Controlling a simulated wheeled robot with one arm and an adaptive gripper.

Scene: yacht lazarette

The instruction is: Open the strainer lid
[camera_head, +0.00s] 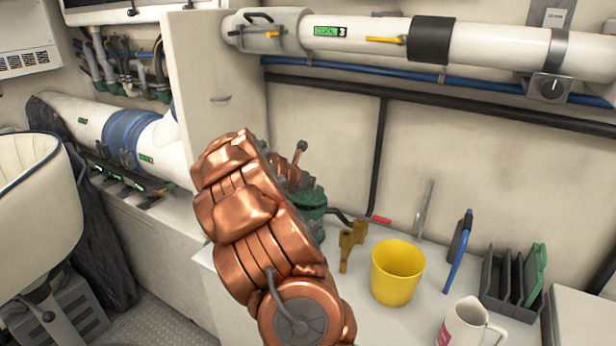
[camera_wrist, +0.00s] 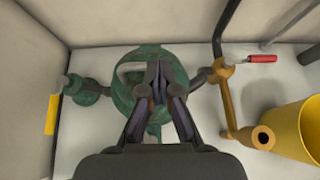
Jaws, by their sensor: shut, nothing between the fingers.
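The green strainer (camera_wrist: 122,97) sits on the white counter in the wrist view, its round top facing the camera. A pale curved handle (camera_wrist: 126,69) shows on the lid beside my fingertips. My gripper (camera_wrist: 158,72) is shut and empty over the lid; I cannot tell whether it touches. Its fingers hide the middle and right part of the lid. In the head view, the strainer (camera_head: 312,200) shows only partly behind my copper arm, which hides most of the lid and gripper.
A wall rises behind.

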